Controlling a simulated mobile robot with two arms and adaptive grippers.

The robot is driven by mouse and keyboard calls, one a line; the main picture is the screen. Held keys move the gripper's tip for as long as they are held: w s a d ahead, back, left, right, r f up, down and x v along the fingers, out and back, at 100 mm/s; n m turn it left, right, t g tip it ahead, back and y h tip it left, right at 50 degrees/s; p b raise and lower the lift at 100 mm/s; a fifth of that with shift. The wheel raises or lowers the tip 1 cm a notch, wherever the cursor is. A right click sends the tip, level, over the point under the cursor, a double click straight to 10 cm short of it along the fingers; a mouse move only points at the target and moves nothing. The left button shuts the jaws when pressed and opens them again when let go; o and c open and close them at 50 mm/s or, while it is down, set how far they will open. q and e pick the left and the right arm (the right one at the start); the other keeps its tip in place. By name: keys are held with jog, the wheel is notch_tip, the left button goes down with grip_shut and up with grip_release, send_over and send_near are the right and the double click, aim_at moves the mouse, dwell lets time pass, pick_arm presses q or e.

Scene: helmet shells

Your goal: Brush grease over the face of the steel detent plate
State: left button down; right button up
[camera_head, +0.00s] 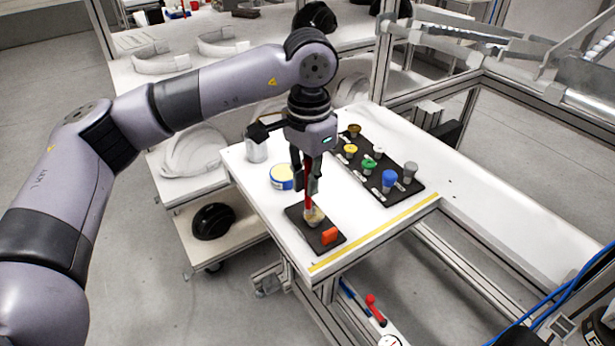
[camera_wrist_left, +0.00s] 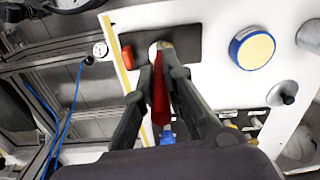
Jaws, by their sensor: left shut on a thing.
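My left gripper (camera_head: 306,180) points down and is shut on the red handle of a brush (camera_head: 308,188). The brush is upright, with its pale bristle end low over a black mat (camera_head: 299,232). In the left wrist view the gripper (camera_wrist_left: 160,75) shows around the red brush handle (camera_wrist_left: 160,100). A blue tub with a cream-yellow top (camera_head: 281,177) stands behind the mat. My right gripper is not in view.
An orange block (camera_head: 329,236) sits on the mat near the brush. A black rack (camera_head: 376,172) with several coloured knobs is to the right. A grey metal can (camera_head: 256,150) stands at the back left. Yellow tape (camera_head: 375,232) marks the table's front edge.

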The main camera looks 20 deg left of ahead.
aim_at(310, 160)
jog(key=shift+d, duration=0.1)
